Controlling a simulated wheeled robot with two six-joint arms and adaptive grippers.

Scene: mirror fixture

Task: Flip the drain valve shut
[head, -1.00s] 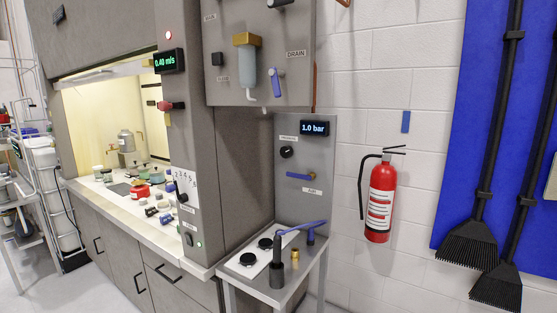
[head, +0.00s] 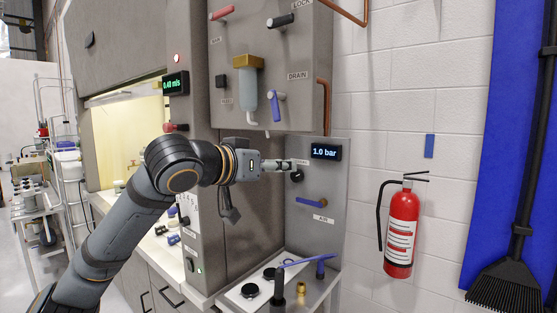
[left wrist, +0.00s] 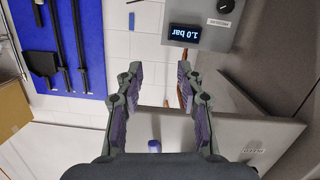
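The drain valve's blue lever (head: 277,106) hangs downward, slightly tilted, from a pale hub beneath the DRAIN label (head: 298,76) on the upper grey panel. My left gripper (head: 290,164) is below the lever in the head view, in front of the lower panel with the pressure display. The left wrist view is upside down; there the gripper fingers (left wrist: 159,72) are spread apart with nothing between their tips. A blue end (left wrist: 154,146), apparently the drain lever's, shows close to the grey panel there, partly hidden by the gripper body. My right gripper is in neither view.
A 1.0 bar display (head: 325,152) and a blue air lever (head: 311,202) are on the lower panel. Copper pipe (head: 323,105) runs beside the upper panel. A small table (head: 309,285) with a blue-handled fixture stands below. A fire extinguisher (head: 401,232) hangs at right.

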